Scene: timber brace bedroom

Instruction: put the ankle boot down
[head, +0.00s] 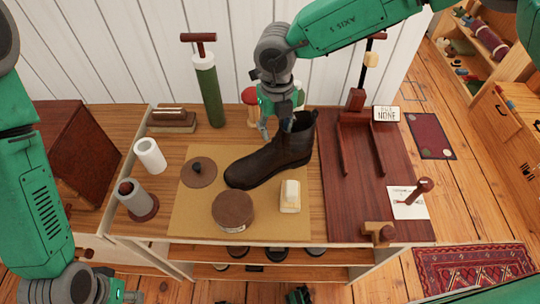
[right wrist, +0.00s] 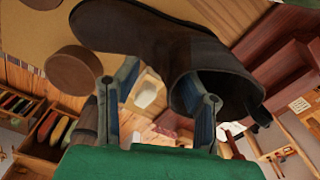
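The dark brown ankle boot (head: 272,162) stands upright, sole down on the tan mat (head: 190,222) on the bench, toe to the lower left. In the right wrist view the boot (right wrist: 150,32) fills the top, its opening facing the camera. My right gripper (head: 276,132) is at the front of the boot's shaft. Its two fingers (right wrist: 165,92) are well apart, one outside the shaft and one overlapping the opening; a clear gap shows between them. My left gripper (head: 108,292) is at the lower left edge, away from the boot, its fingers mostly cut off.
A round brown tin (head: 233,210), a cream block (head: 290,196) and a dark lid (head: 199,172) lie around the boot. A brush (head: 172,119) and green pump (head: 208,90) stand behind left. A dark red board (head: 350,215) with a wooden stand is at right.

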